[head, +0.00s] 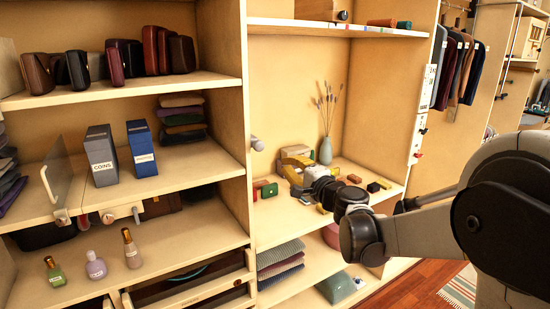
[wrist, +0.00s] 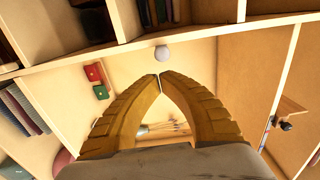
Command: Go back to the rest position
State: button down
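My gripper (head: 287,165) has yellow-brown fingers and is in the middle shelf bay of the wardrobe, reaching in from the right. In the wrist view its two fingertips (wrist: 160,76) meet, and nothing shows held between them. The fingers point toward a round pale knob (wrist: 162,52) on the upright divider, which also shows in the head view (head: 257,143); the fingertips look apart from it. My dark wrist hides part of the shelf behind it.
Small coloured blocks (head: 268,190) lie on the shelf beside my gripper. A vase with dried stems (head: 325,150) stands behind. Left shelves hold wallets, a box marked COINS (head: 101,160) and bottles (head: 132,250). Clothes (head: 460,70) hang at the right. Open floor (head: 415,290) shows lower right.

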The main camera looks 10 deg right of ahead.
jog(key=s+a+f+n+g+b, duration=0.25)
jog(key=s+f+n, duration=0.2)
jog(key=s, duration=0.45)
jog(key=s+a+f+n+g+b, duration=0.25)
jog(key=s+f+n+b, duration=0.2)
jog(key=s, duration=0.45)
jog(key=s+d+f+n+g+h+b, duration=0.2)
jog(key=s+d+f+h, duration=0.1)
jog(key=s+f, duration=0.5)
jog(key=s+d+f+n+g+h+b, duration=0.2)
jog(key=s+d+f, duration=0.4)
jog(key=s, duration=0.5)
notch_tip(320, 180, down, 2)
jog(key=shift+s+f+h, duration=0.2)
jog(key=shift+s+h, duration=0.15)
jog(key=shift+h, duration=0.55)
jog(key=shift+d, duration=0.1)
